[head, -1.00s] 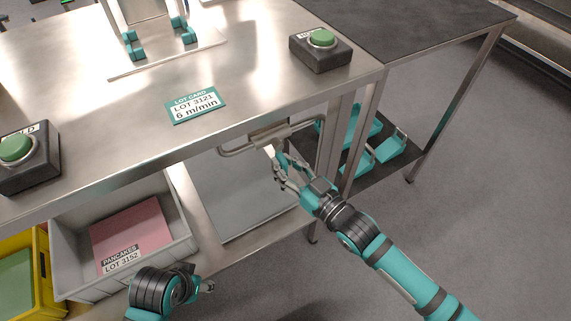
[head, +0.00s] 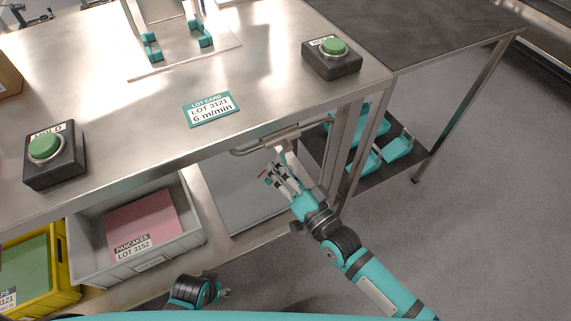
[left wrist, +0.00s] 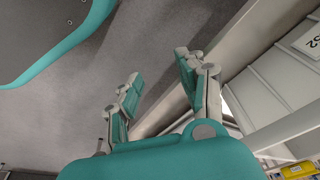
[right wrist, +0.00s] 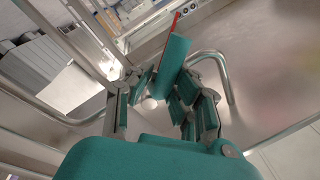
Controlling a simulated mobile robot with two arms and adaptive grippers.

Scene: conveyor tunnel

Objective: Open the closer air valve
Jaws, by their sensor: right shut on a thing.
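Under the table's front edge, a bent metal pipe (head: 265,146) runs beside the near leg; it also shows in the right wrist view (right wrist: 223,72). My right gripper (head: 276,172) is just below this pipe, shut on what seems to be the valve's lever. In the right wrist view, a teal slab with a red edge (right wrist: 169,60) stands up at the fingers, and a pale round part (right wrist: 149,103) shows between them. The fingers hide most of the valve, so its handle position is unclear. My left gripper (left wrist: 158,88) is open and empty, low beside the lower shelf.
The steel tabletop (head: 270,90) carries two green push buttons (head: 334,46) (head: 45,147) and a lot card (head: 211,108). A grey crate (head: 88,275) and a yellow crate (head: 66,297) sit below. Teal parts (head: 398,148) lie on a shelf right of the table leg (head: 358,150).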

